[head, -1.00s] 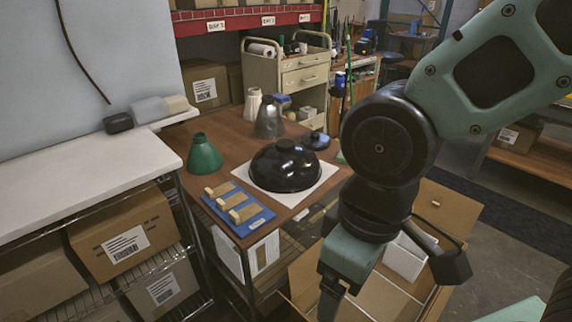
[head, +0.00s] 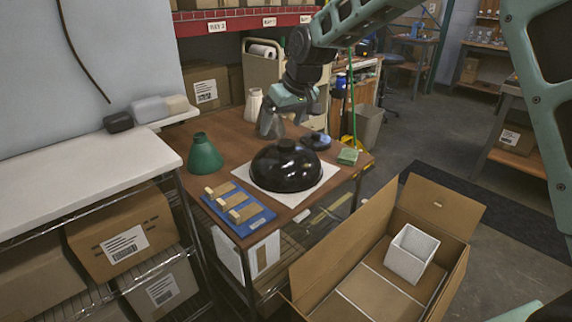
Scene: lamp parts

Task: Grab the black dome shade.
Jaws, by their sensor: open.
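The black dome shade (head: 286,168) is glossy and sits rim down, knob up, on a white sheet (head: 311,196) on the brown table. My gripper (head: 288,112) is open and above the back of the table, beyond the dome and apart from it. It partly covers a grey metallic shade (head: 267,126). Its fingertips are small and hard to make out against the things behind.
A green cone shade (head: 204,154) and a blue board with tan blocks (head: 239,208) are left of the dome. A dark low dish (head: 316,141) and a green block (head: 348,156) lie right. An open carton (head: 452,228) with a white box stands at front right.

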